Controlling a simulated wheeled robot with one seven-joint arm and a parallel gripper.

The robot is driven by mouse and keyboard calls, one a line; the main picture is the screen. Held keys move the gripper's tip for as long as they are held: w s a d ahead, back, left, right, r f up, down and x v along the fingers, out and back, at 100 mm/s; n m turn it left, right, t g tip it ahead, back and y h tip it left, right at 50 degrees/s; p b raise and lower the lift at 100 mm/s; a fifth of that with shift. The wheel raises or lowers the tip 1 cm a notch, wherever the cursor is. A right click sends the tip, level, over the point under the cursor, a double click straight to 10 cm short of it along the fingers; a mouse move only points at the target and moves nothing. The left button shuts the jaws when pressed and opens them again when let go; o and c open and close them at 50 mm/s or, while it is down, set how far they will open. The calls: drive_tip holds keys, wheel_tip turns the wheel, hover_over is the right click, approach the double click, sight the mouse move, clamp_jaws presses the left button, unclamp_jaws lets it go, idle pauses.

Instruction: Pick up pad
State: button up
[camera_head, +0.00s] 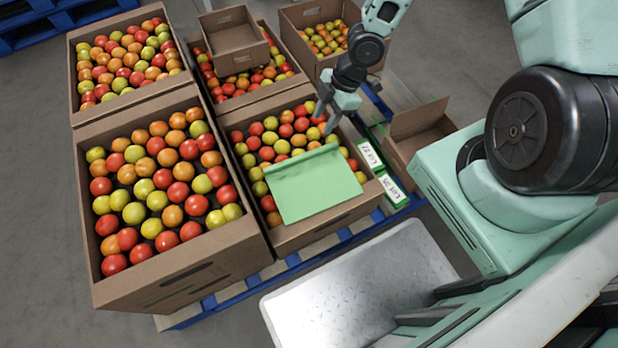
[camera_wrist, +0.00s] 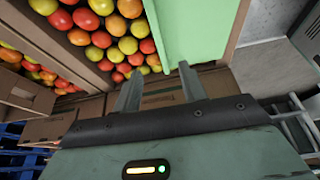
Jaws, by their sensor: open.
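The pad (camera_head: 315,183) is a flat light-green sheet with a raised fold along its far edge. It lies on the tomatoes in the front middle box (camera_head: 315,235), near that box's front wall. My gripper (camera_head: 325,119) is open and empty above the back part of the same box, behind the pad and apart from it. In the wrist view, the pad (camera_wrist: 195,28) is at the top right, beyond the two spread fingers (camera_wrist: 158,90). Nothing is between the fingers. I cannot tell the exact height of my gripper above the tomatoes.
Tomato boxes stand to the left (camera_head: 180,278) and behind. A small empty carton (camera_head: 231,42) sits on a back box. Green-and-white labelled boxes (camera_head: 392,190) and an open empty carton (camera_head: 418,138) stand at the right. A blue pallet (camera_head: 290,262) is underneath.

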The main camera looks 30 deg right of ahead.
drive_tip(key=b, duration=0.5)
hover_over(306, 154)
drive_tip(key=d, duration=0.2)
wheel_tip(306, 154, down, 8)
drive_tip(key=shift+s+f, duration=0.15)
drive_tip(key=shift+f, duration=0.1)
drive_tip(key=b+x, duration=0.3)
drive_tip(key=x, duration=0.2)
drive_tip(key=shift+d+f, duration=0.1)
drive_tip(key=shift+f, duration=0.1)
drive_tip(key=shift+r, duration=0.1)
clamp_jaws()
